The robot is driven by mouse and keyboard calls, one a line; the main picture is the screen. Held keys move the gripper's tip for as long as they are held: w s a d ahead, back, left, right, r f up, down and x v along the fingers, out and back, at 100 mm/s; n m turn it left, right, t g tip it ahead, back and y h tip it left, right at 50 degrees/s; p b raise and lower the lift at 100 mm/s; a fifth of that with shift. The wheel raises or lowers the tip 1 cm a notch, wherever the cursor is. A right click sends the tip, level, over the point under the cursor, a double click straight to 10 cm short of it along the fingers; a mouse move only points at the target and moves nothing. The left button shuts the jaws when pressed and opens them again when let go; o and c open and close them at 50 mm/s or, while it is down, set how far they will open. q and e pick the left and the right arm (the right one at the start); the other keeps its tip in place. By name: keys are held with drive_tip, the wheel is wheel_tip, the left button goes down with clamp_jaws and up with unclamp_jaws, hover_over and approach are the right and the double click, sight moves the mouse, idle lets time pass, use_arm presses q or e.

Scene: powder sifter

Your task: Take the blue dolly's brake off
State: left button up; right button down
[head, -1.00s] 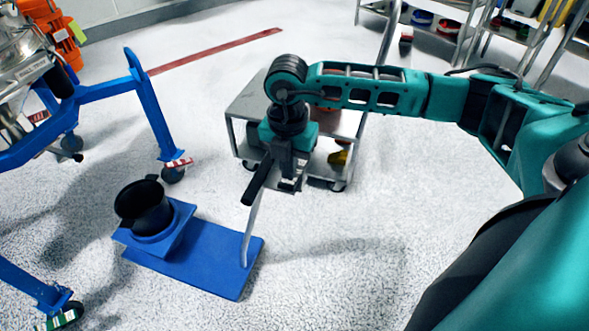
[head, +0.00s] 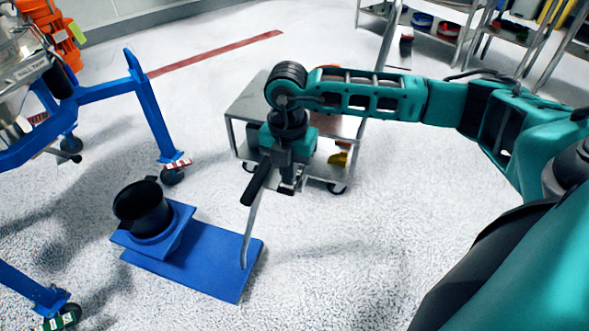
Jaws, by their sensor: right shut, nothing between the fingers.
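A blue wheeled frame (head: 85,95) stands at the left. One caster carries a red-and-white striped tag (head: 178,164); a nearer one has a green-and-white tag (head: 62,321). A flat blue platform (head: 205,262) lies low on the floor, with a black bin (head: 143,207) on its left end. A bent grey bar (head: 251,230) with a black grip (head: 257,181) rises by its right end. I cannot tell which blue thing is the dolly. My right gripper (head: 288,187) is shut and empty, pointing down beside the black grip; I cannot tell whether they touch. My left gripper is out of view.
A grey metal cart (head: 252,100) stands just behind my right gripper. Metal shelves (head: 440,35) stand at the upper right. A red line (head: 215,53) runs along the floor. Floor to the right of the platform is clear.

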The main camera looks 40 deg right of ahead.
drive_tip(key=shift+f, duration=0.3)
drive_tip(key=shift+r, duration=0.1)
drive_tip(key=shift+r+p, duration=2.7)
drive_tip(key=shift+r, duration=0.85)
